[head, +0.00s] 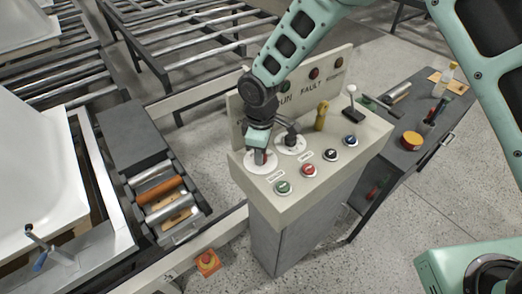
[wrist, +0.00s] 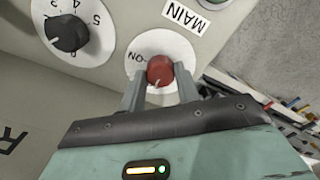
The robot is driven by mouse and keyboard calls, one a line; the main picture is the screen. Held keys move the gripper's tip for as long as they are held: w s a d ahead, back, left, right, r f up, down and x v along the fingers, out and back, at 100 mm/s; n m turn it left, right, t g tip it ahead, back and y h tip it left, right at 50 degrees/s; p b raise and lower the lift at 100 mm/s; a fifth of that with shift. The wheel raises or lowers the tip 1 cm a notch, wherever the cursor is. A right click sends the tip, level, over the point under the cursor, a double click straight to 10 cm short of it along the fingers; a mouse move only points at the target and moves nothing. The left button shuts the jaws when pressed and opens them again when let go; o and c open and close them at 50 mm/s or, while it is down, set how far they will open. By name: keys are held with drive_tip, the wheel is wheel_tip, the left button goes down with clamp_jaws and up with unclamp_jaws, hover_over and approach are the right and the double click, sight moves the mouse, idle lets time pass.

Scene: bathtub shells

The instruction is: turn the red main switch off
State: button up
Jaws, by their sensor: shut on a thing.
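The red main switch (wrist: 160,70) is a round knob on a white disc, beside a "MAIN" label, in the wrist view. An "ON" mark shows on the disc to the left of the knob, and a white pointer mark lies on the knob's lower edge. My gripper (wrist: 160,84) has one finger on each side of the knob and is shut on it. In the head view my gripper (head: 260,157) reaches down onto the white disc (head: 251,166) at the left of the control desk (head: 318,192); the red knob is hidden there.
A black numbered dial (wrist: 68,32) sits close beside the switch. Green (head: 283,187), red (head: 309,170), black (head: 330,154) and blue (head: 350,140) buttons line the desk's front. A yellow handle (head: 321,116) and a lever (head: 352,103) stand behind. An upright panel (head: 318,84) closes the back.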

drive_tip(key=shift+r, duration=0.1)
idle(0.3)
drive_tip(key=o, duration=1)
wheel_tip(320, 180, up, 17)
drive_tip(key=b, duration=0.3)
drive_tip(key=shift+r, duration=0.15)
drive_tip(key=s+d+m, duration=0.1)
drive_tip(key=s, duration=0.3)
drive_tip(key=s+d, duration=0.1)
drive_tip(key=s, duration=0.3)
drive_tip(key=s+d+r+m, duration=0.1)
drive_tip(key=s, duration=0.3)
drive_tip(key=shift+d+r+m, duration=0.1)
drive_tip(key=shift+d+m, duration=0.2)
drive_tip(key=s+d+m, duration=0.1)
drive_tip(key=s+d, duration=0.1)
drive_tip(key=s, duration=0.2)
drive_tip(key=s+d+f+m, duration=0.1)
drive_tip(key=s+d, duration=0.2)
drive_tip(key=s, duration=0.1)
drive_tip(key=s+d+f+m, duration=0.1)
drive_tip(key=s+d+m, duration=0.1)
drive_tip(key=s, duration=0.3)
drive_tip(key=shift+d+f+y, duration=0.15)
drive_tip(key=shift+d+y, duration=0.15)
drive_tip(key=shift+d, duration=0.05)
drive_tip(key=shift+c, duration=0.4)
